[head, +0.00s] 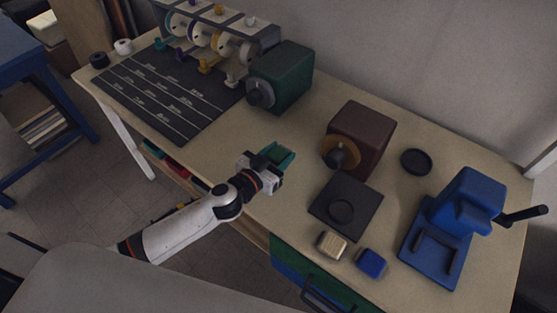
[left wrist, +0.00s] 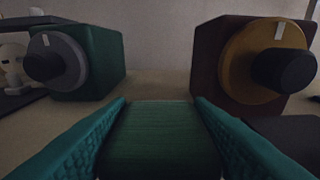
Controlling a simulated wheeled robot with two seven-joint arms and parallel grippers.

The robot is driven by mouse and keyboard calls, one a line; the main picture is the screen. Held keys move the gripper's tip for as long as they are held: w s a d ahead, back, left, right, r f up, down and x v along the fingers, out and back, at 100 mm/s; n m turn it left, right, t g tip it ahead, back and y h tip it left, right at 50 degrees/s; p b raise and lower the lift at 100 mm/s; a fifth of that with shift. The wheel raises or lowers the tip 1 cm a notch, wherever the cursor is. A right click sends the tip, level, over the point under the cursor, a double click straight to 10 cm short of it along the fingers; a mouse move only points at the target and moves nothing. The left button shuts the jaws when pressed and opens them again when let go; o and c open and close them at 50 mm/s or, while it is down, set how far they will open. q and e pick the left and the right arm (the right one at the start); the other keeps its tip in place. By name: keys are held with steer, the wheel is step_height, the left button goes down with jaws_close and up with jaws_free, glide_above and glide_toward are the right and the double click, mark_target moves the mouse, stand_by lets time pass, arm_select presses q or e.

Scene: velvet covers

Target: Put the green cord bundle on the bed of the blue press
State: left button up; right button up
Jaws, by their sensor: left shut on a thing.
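My left gripper (head: 279,156) reaches in from the left over the front part of the bench. In the left wrist view its teal fingers are shut on the green cord bundle (left wrist: 160,140), a dark green ribbed block between them. In the head view the bundle is mostly hidden by the gripper. The blue press (head: 467,200) stands at the bench's right end, with a black lever on its right. Its flat bed (head: 423,268) faces the front and carries two dark bars. The gripper is well to the left of the press. My right gripper is out of view.
Between gripper and press are a dark square plate with a round recess (head: 360,195), a beige block (head: 331,244) and a small blue block (head: 371,262). A maroon box (head: 361,136) with a gold dial and a green box (head: 286,75) stand behind. A black dish (head: 416,161) lies near the wall.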

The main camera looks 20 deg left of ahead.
mark_target(279, 154)
arm_select(q)
step_height(279, 154, up, 5)
steer(key=shift+s+f+p, duration=0.1)
steer(key=shift+f+p, duration=0.1)
steer(key=shift+p, duration=0.15)
steer(key=s+a+r+n+y, duration=0.2)
steer(key=s+r, duration=0.1)
steer(key=s, duration=0.4)
steer(key=s+a+r+n+t+y, duration=0.1)
steer(key=s+a+r+n+y, duration=0.1)
steer(key=s, duration=0.5)
steer(key=shift+s+a+r+y, duration=0.2)
steer(key=shift+r+y, duration=0.55)
steer(key=shift+y, duration=0.05)
